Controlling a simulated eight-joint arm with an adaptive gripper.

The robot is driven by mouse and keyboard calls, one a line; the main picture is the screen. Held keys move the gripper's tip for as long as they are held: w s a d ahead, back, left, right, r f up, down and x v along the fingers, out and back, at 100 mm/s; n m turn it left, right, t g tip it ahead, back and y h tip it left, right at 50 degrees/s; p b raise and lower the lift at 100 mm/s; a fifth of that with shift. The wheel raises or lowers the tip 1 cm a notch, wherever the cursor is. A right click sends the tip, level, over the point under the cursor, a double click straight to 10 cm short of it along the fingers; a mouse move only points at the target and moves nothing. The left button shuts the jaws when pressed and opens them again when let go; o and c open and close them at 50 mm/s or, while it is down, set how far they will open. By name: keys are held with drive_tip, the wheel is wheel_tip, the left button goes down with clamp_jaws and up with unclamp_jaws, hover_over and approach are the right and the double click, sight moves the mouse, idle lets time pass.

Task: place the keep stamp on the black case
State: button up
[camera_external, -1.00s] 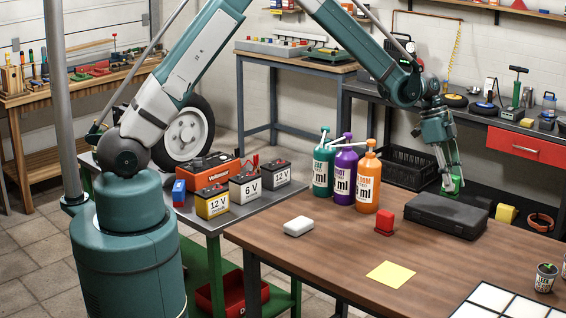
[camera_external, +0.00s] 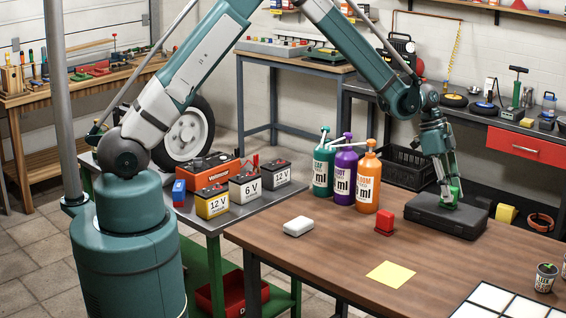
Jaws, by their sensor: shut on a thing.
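The black case (camera_external: 430,216) lies flat on the brown table, near its far right edge. My gripper (camera_external: 448,197) points down over the middle of the case, shut on a small green stamp (camera_external: 455,192). The stamp is at or just above the case lid; I cannot tell whether it touches. Its far side and any lettering are hidden by the fingers or too small to read. A red stamp-like block (camera_external: 384,221) stands on the table just left of the case. Which stamp is the keep stamp cannot be read.
Three pump bottles, green (camera_external: 323,168), purple (camera_external: 345,176) and orange (camera_external: 367,182), stand left of the case. A white block (camera_external: 298,227) and a yellow sheet (camera_external: 390,274) lie in front. A white tiled tray (camera_external: 500,303) and small pots (camera_external: 545,278) are at the near right.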

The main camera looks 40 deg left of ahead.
drive_tip(key=shift+f, duration=0.15)
drive_tip(key=o, duration=0.9)
drive_tip(key=v, duration=1.2)
drive_tip(key=shift+r+p, duration=0.25)
drive_tip(key=shift+p, duration=0.1)
